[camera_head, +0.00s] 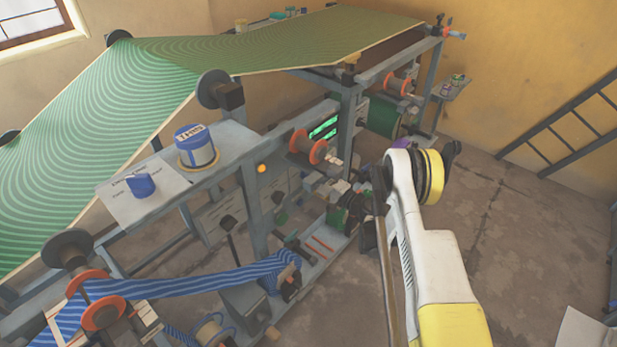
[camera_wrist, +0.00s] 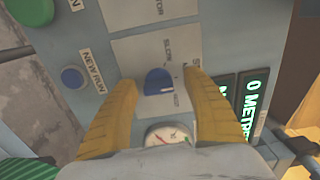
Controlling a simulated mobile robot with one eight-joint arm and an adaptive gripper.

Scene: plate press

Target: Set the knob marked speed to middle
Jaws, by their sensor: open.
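A blue knob (camera_wrist: 158,82) sits on a pale grey panel plate (camera_wrist: 150,48) in the wrist view. The word SLOW reads sideways just above it, and a smaller label below it is too blurred to read. I cannot make out a "speed" mark or tell the knob's exact setting. My gripper (camera_wrist: 161,84) is open, with one yellow finger on each side of the knob. Gaps show between the fingers and the knob, and the knob does not look gripped. In the head view my arm hides the gripper and this knob.
In the wrist view, a dial gauge (camera_wrist: 168,135) sits below the knob, a green display (camera_wrist: 256,100) to the right, and a blue button (camera_wrist: 72,77) and green button (camera_wrist: 32,10) to the left. The head view shows the machine frame (camera_head: 252,195) and open floor right.

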